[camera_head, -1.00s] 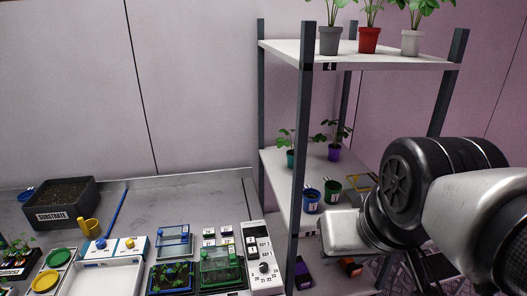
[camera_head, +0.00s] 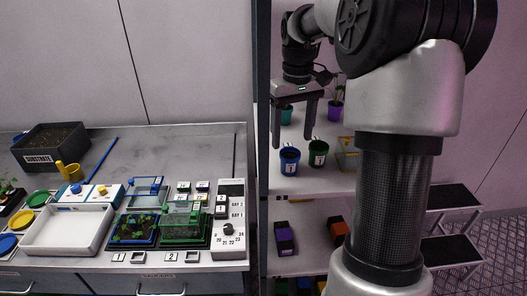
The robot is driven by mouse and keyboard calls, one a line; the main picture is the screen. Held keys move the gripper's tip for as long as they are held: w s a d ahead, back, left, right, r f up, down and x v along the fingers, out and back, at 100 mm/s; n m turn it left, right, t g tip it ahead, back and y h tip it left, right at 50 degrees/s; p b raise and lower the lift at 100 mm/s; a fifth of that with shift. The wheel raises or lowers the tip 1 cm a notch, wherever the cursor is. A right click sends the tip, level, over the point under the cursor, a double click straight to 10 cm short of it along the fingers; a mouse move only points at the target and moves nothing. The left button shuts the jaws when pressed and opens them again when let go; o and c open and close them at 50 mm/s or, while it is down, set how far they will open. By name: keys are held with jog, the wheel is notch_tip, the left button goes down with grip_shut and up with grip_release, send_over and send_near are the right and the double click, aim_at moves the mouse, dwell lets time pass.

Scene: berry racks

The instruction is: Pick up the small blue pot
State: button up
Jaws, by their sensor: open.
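The small blue pot (camera_head: 289,162) stands upright on the middle shelf (camera_head: 310,185) of the rack, near its left front. It has a white label and dark contents. A green pot (camera_head: 318,154) of similar size stands close on its right. My gripper (camera_head: 294,138) points down with its two fingers apart and nothing visible between them. The fingertips appear just above and around the blue pot's rim in the picture; the exact depth gap is hard to tell.
A dark rack post (camera_head: 262,170) stands left of the pot. A teal pot (camera_head: 286,115) and a purple pot (camera_head: 335,111) with plants are behind. A purple box (camera_head: 285,238) is on the lower shelf. The bench (camera_head: 190,155) with trays is at left.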

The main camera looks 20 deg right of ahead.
aim_at(290, 154)
jog(key=shift+m, duration=0.3)
jog(key=f, duration=0.5)
jog(key=shift+s+a+f, duration=0.15)
jog(key=shift+s+f, duration=0.05)
jog(key=shift+f, duration=0.15)
jog(key=shift+f+b, duration=0.3)
jog(key=shift+f, duration=0.25)
jog(key=shift+w, duration=0.1)
jog(key=c, duration=1.1)
jog(key=shift+r, duration=0.1)
